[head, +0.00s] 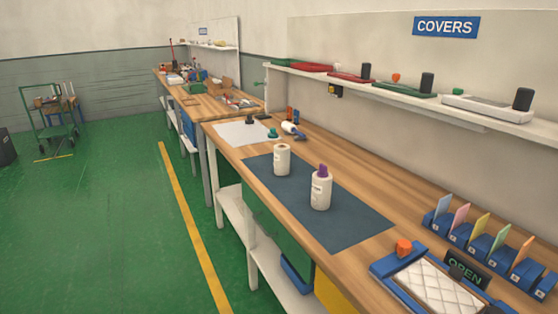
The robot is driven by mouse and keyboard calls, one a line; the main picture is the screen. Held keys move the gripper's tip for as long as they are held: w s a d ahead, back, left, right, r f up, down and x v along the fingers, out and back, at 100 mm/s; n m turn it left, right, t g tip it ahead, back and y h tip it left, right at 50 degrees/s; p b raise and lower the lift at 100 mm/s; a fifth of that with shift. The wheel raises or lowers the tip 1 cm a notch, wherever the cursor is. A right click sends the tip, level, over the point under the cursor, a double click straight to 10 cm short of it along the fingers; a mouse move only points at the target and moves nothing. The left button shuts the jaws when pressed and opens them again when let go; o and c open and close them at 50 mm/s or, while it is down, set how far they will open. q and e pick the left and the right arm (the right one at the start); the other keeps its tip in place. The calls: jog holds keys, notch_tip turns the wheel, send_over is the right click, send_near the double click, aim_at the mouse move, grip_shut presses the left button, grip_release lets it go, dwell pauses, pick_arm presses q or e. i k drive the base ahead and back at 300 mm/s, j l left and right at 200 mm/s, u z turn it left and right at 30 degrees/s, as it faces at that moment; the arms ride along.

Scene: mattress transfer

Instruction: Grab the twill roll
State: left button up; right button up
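Two white upright cylinders stand on a dark blue mat (345,235) on the wooden workbench. The farther roll (282,160) has a brownish core at its top. The nearer white cylinder (320,193) is slightly larger, with a purple piece at its top and small unreadable print on its side. I cannot tell from the picture which one is the twill roll. Neither of my grippers is in view.
A blue tray with a quilted white pad (438,289), an orange knob (403,248), an "OPEN" sign (467,268) and a blue rack of coloured cards (485,247) fill the bench's near right. A wall shelf (460,118) overhangs the back.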

aim_at(281, 151)
jog(key=i+j, duration=0.15)
jog(key=i, duration=0.3)
jog(key=i+j, duration=0.15)
jog(key=i, duration=0.3)
